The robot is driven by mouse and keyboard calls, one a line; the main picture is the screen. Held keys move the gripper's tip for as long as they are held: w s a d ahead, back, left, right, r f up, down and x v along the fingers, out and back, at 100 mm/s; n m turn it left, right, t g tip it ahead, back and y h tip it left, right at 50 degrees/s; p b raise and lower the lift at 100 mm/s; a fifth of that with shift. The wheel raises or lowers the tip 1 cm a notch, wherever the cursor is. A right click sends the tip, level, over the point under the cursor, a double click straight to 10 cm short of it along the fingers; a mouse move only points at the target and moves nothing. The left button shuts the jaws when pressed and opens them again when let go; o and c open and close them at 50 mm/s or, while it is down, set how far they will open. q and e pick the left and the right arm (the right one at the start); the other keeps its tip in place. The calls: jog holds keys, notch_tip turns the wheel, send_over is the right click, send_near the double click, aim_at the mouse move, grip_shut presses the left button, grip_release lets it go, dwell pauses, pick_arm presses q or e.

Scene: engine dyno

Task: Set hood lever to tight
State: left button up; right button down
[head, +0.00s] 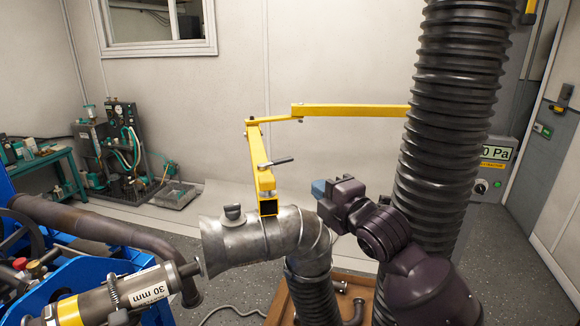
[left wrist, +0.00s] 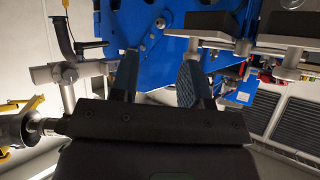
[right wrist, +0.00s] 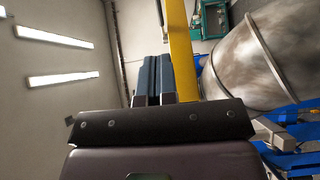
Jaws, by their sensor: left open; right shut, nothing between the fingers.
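A metal extraction hood (head: 238,240) hangs from the yellow jointed arm (head: 258,160) and its open mouth faces left. A grey knob-like handle (head: 232,213) stands on top of the hood. A dark lever (head: 277,162) sticks out to the right from the yellow arm above it. I cannot tell which of the two is the hood lever. My right gripper (head: 320,188) is shut and empty, just right of the hood's elbow and apart from both handles. In the right wrist view, the shut fingers (right wrist: 154,80) are beside the yellow arm (right wrist: 182,50). My left gripper (left wrist: 160,72) is open and empty, facing blue machinery.
A pipe labelled 30 mm (head: 120,298) points towards the hood mouth from the left. Blue framework (head: 80,275) is at the left. A black ribbed duct (head: 445,120) stands behind my right arm.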

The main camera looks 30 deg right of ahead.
aim_at(276, 163)
pick_arm(q)
jog(key=shift+s+a+r+p, duration=0.1)
jog(key=shift+s+r+p, duration=0.35)
jog(key=shift+p, duration=0.65)
pick_arm(e)
jog(key=w, duration=1.2)
jog(key=shift+w+d, duration=0.3)
pick_arm(q)
jog(key=shift+s+f, duration=0.1)
jog(key=shift+s, duration=0.1)
pick_arm(e)
jog(key=shift+w+d+y, duration=0.1)
jog(key=shift+y, duration=0.2)
